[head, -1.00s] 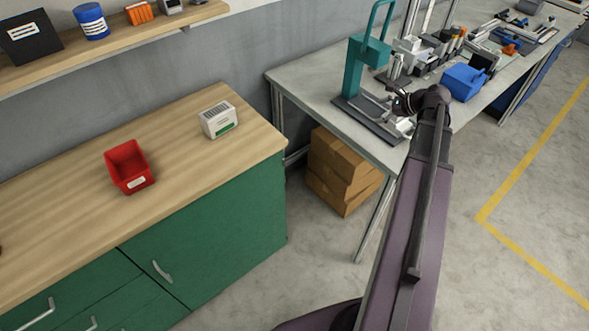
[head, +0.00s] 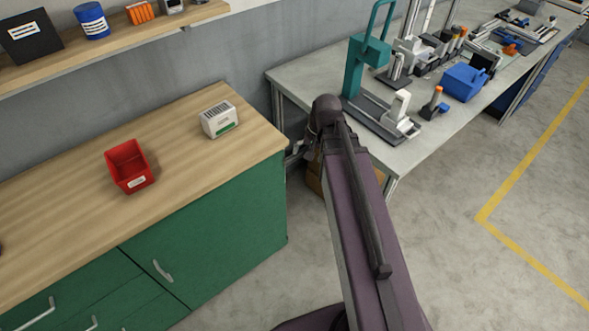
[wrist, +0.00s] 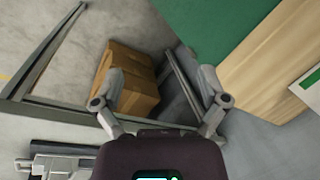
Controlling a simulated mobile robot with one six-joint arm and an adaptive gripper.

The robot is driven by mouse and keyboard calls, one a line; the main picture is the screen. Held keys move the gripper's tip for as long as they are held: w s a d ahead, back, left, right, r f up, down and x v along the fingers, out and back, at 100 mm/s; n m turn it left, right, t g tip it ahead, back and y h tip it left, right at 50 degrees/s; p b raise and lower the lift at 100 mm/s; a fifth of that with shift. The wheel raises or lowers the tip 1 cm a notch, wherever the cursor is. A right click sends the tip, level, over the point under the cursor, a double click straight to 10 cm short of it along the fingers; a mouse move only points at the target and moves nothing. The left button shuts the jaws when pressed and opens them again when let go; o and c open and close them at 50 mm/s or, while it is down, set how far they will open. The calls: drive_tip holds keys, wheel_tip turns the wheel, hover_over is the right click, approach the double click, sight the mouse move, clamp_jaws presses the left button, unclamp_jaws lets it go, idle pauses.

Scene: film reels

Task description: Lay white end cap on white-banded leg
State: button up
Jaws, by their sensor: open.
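I cannot pick out a white end cap or a white-banded leg in either view. My gripper (wrist: 162,85) is open with nothing between its fingers in the wrist view. It hangs over the gap between the grey workbench (head: 310,80) and the green cabinet (head: 225,215). In the head view only part of my gripper (head: 297,150) shows beside my arm. On the workbench, a white upright part (head: 400,105) stands on the dark base of a teal press (head: 368,52). A dark post with an orange top (head: 434,103) stands to its right.
A cardboard box (wrist: 126,80) sits on the floor below my gripper. A red bin (head: 128,168) and a white box with a green stripe (head: 219,120) stand on the wooden counter (head: 60,205). A blue bin (head: 462,84) stands on the workbench. Much of the counter is clear.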

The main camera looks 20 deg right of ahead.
drive_tip(key=s+a+n+g+h, duration=0.1)
drive_tip(key=s+a+n+h, duration=0.1)
drive_tip(key=s+a+n, duration=0.2)
drive_tip(key=shift+a+f+n, duration=0.2)
drive_tip(key=shift+a+n, duration=0.55)
drive_tip(key=shift+n, duration=0.15)
drive_tip(key=shift+s, duration=0.1)
idle(0.5)
